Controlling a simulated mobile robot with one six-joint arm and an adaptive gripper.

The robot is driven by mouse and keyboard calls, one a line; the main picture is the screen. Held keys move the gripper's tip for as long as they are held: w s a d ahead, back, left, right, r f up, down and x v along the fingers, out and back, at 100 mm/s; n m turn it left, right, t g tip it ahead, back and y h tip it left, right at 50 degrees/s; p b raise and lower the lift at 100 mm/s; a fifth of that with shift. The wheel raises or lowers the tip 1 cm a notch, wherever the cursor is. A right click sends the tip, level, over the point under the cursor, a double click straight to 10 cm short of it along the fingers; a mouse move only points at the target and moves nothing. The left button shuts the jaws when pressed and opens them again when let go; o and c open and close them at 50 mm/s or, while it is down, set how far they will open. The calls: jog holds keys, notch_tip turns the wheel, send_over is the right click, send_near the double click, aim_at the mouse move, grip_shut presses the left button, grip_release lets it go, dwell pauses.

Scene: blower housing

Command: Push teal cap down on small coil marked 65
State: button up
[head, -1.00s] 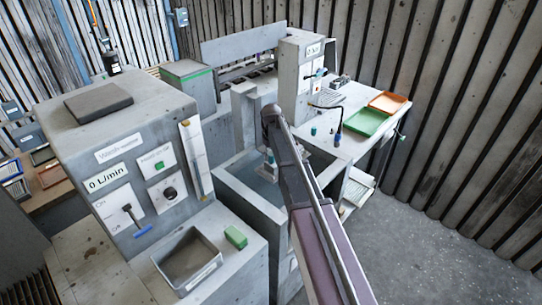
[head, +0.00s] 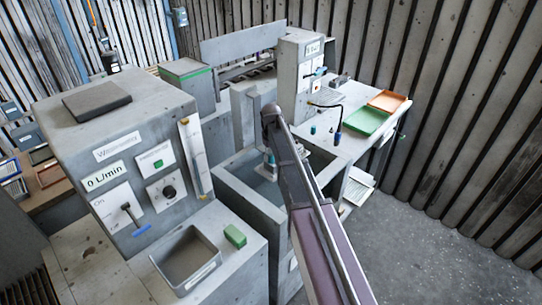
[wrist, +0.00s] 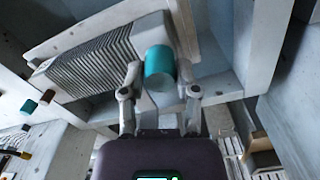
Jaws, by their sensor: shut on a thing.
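A teal cap (wrist: 158,62) sits between the fingertips of my gripper (wrist: 160,84) in the wrist view, and my gripper is shut on it. A grey finned coil block (wrist: 95,62) lies just behind and left of the cap. I cannot tell whether they touch. No marking 65 can be read. In the head view my gripper (head: 269,160) is low over the grey basin (head: 240,188), mostly hidden behind my arm.
In the wrist view a second teal cap (wrist: 29,105) and a brown cap (wrist: 47,97) are at the left. In the head view a green tray (head: 370,121) and an orange tray (head: 387,101) lie on the right bench. Basin walls surround my gripper closely.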

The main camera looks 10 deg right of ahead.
dwell(0.3)
jog(key=o, duration=1)
jog(key=shift+r, duration=0.2)
